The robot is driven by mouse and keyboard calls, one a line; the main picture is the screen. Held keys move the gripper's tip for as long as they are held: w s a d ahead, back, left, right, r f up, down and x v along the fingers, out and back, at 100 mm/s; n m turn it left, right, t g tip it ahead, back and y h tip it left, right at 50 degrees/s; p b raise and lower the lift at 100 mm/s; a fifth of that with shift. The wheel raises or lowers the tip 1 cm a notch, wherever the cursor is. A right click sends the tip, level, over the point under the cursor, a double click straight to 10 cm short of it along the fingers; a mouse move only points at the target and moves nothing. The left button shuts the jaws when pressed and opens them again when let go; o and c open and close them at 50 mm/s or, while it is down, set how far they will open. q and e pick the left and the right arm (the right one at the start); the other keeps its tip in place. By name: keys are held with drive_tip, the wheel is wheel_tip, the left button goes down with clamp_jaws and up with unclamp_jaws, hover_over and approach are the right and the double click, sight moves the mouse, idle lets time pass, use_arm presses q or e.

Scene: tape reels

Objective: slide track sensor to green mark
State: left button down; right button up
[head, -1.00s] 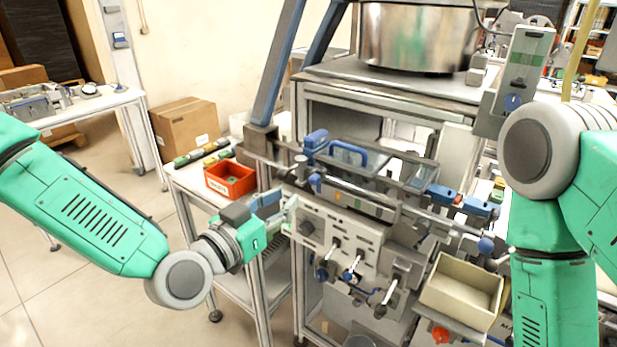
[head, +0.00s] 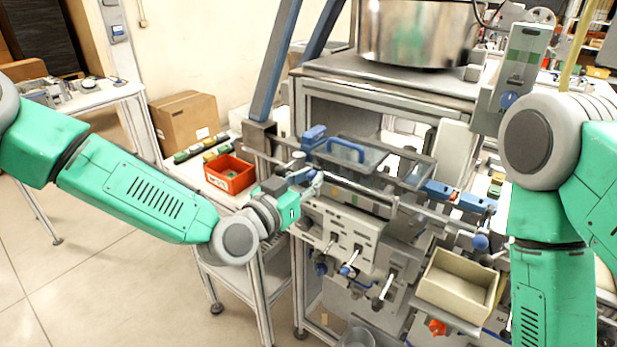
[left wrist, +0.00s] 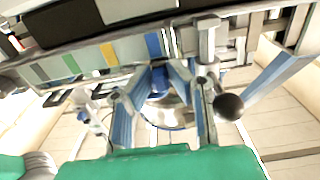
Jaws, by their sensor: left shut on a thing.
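My left gripper (head: 312,183) is at the left end of the front rail on the machine. In the left wrist view, its two blue-grey fingers (left wrist: 165,76) are closed on a small blue part, which I take to be the track sensor's knob (left wrist: 159,84). The sensor sits against the rail, and the fingers hide most of it. The rail face (left wrist: 125,52) carries coloured marks.
A dark ball-ended lever (left wrist: 228,106) is close beside the fingers. A red bin (head: 230,175) stands on the side table to the left. A beige tray (head: 458,287) and several levers are below the rail. A metal bowl (head: 410,35) stands on top.

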sight(348, 193)
use_arm(q)
drive_tip(key=shift+r, duration=0.1)
drive_tip(key=s+d, duration=0.1)
drive_tip(key=d, duration=0.1)
drive_tip(key=s+d, duration=0.2)
drive_tip(key=d, duration=0.1)
drive_tip(key=s+d, duration=0.2)
drive_tip(key=shift+d+r, duration=0.1)
drive_tip(key=shift+d, duration=0.1)
drive_tip(key=c, duration=1.8)
unclamp_jaws()
drive_tip(key=shift+w, duration=0.1)
drive_tip(key=v, duration=1.2)
